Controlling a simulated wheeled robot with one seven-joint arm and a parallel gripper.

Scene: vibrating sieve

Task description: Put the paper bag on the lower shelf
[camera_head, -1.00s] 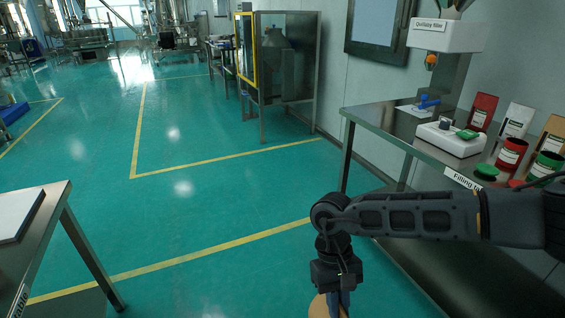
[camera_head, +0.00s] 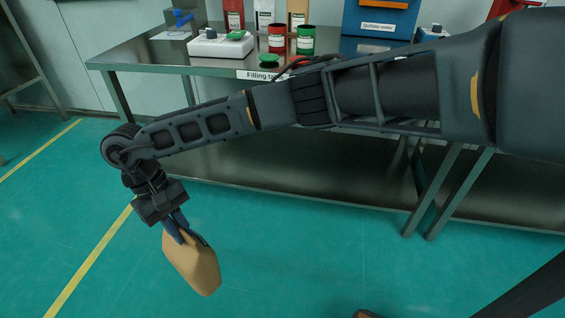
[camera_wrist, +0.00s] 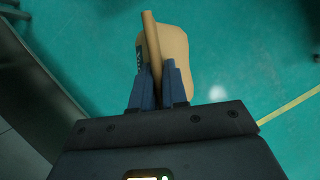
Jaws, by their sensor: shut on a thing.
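The tan paper bag (camera_head: 193,266) hangs tilted from my gripper (camera_head: 177,228) in the head view, above the green floor. My gripper's blue fingers are shut on the bag's folded top edge. In the wrist view the bag (camera_wrist: 176,60) sits between and beyond the fingers of my gripper (camera_wrist: 158,85), with some dark print on its left part. The lower shelf (camera_head: 300,180) is the dark metal level under the filling table (camera_head: 150,55). The bag is in front of this shelf, at its left end, and apart from it. My arm hides part of the shelf.
The table top holds a white scale (camera_head: 220,44), a red can (camera_head: 277,38), a green can (camera_head: 306,39), several pouches and a blue box (camera_head: 375,18). The visible lower shelf looks bare. Table legs (camera_head: 432,190) stand at right. Open floor lies in front.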

